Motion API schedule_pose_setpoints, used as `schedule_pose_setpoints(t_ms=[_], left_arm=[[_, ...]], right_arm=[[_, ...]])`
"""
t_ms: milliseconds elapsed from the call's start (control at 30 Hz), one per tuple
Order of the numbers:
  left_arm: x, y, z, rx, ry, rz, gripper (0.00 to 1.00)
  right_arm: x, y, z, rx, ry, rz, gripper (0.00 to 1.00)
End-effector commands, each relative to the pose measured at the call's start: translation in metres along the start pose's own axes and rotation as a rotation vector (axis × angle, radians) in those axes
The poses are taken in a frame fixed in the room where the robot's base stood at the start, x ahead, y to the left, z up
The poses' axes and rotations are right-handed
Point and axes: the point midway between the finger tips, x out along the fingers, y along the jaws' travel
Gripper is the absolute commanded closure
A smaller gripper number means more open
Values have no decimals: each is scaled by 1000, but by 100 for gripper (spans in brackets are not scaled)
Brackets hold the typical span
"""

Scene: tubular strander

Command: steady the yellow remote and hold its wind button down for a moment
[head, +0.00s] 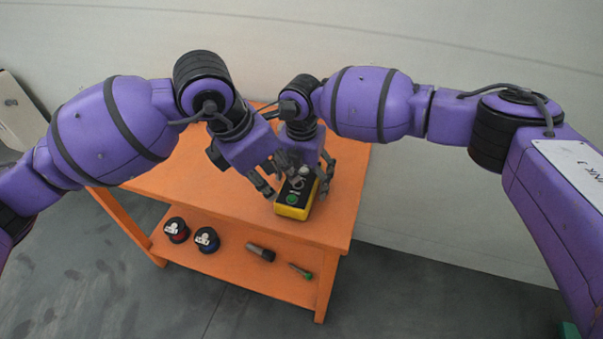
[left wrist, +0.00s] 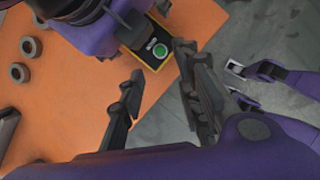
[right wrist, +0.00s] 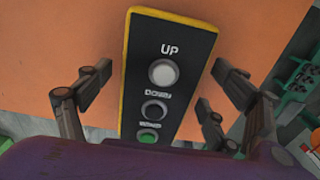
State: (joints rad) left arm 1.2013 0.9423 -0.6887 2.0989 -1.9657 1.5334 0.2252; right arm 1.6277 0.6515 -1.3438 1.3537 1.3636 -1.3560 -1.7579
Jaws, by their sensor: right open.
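The yellow remote (head: 293,212) lies near the front right of the orange table top. In the right wrist view its dark face (right wrist: 176,62) shows a white UP button, a black DOWN button and a green button (right wrist: 148,137); the green one's label is hard to read and my gripper's body cuts off that end. My right gripper (right wrist: 160,80) is open, with fingers to either side of the remote and gaps showing. My left gripper (head: 277,176) is beside it. In the left wrist view its fingers are spread and empty, with the green button (left wrist: 160,51) beyond the tips.
The orange table (head: 180,175) has free room on the left. Grey rings (left wrist: 30,47) lie on the table top. My two hands are close together.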

Motion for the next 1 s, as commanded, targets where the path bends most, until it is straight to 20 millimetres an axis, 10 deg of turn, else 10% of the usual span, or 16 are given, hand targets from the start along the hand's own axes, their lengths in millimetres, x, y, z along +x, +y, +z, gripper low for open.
schedule_pose_setpoints(t_ms=[167, 600, 833, 1000], left_arm=[[0, 0, 0, 0, 0, 0, 69], [0, 0, 0, 0, 0, 0, 69], [0, 0, 0, 0, 0, 0, 98], [0, 0, 0, 0, 0, 0, 100]], right_arm=[[0, 0, 0, 0, 0, 0, 17], [0, 0, 0, 0, -1, 0, 75], [0, 0, 0, 0, -1, 0, 76], [0, 0, 0, 0, -1, 0, 76]])
